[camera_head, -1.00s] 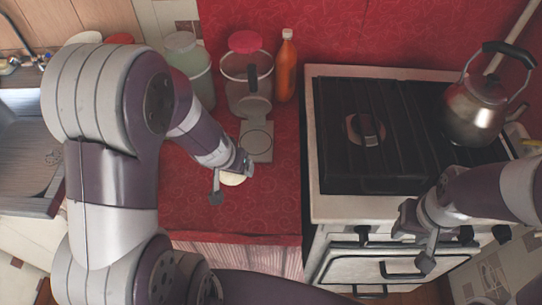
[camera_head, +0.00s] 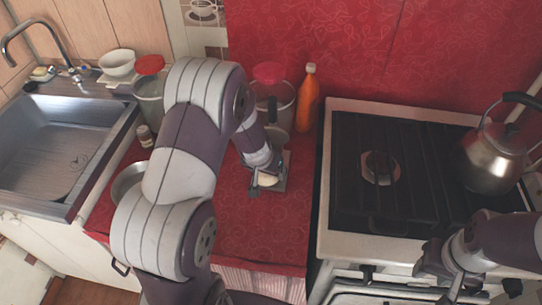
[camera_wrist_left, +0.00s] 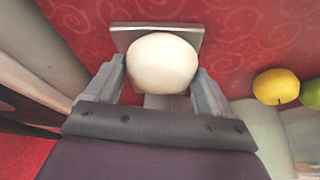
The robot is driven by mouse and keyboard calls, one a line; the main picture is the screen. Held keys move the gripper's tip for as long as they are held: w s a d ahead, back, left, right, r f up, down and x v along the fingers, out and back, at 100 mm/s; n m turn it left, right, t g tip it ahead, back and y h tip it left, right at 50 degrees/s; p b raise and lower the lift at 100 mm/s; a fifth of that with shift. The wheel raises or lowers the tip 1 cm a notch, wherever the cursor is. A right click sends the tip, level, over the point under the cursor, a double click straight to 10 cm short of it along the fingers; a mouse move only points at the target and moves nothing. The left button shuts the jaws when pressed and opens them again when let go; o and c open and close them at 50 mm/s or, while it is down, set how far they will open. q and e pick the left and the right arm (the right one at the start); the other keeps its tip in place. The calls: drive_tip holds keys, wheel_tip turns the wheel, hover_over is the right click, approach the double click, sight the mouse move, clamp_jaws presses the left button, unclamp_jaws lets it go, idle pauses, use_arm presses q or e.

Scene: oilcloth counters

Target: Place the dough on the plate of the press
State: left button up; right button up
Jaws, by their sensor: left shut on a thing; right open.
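The dough is a pale round ball (camera_head: 267,181); it also shows in the left wrist view (camera_wrist_left: 162,63). My left gripper (camera_head: 264,184) is shut on it, with a finger on each side in the left wrist view (camera_wrist_left: 163,85). The press is grey metal on the red counter; its flat square plate (camera_head: 281,185) is partly hidden by my gripper. In the left wrist view the plate (camera_wrist_left: 122,39) lies behind the dough; I cannot tell whether they touch. My right gripper (camera_head: 450,270) is open and empty in front of the stove.
A lidded jar (camera_head: 270,75) and an orange bottle (camera_head: 307,100) stand behind the press. The stove (camera_head: 325,190) with a kettle (camera_head: 492,160) is right, the sink (camera_head: 60,140) left. A yellow fruit (camera_wrist_left: 276,86) shows in the left wrist view. The front counter is clear.

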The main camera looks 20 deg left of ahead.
use_arm(q)
drive_tip(key=w+p, duration=0.2)
drive_tip(key=shift+w+r, duration=0.3)
drive_tip(key=shift+r, duration=0.05)
drive_tip(key=shift+x, duration=0.95)
drive_tip(key=shift+w+a+r, duration=0.1)
drive_tip(key=shift+w+r, duration=0.05)
drive_tip(key=shift+r, duration=0.05)
drive_tip(key=shift+f, duration=0.1)
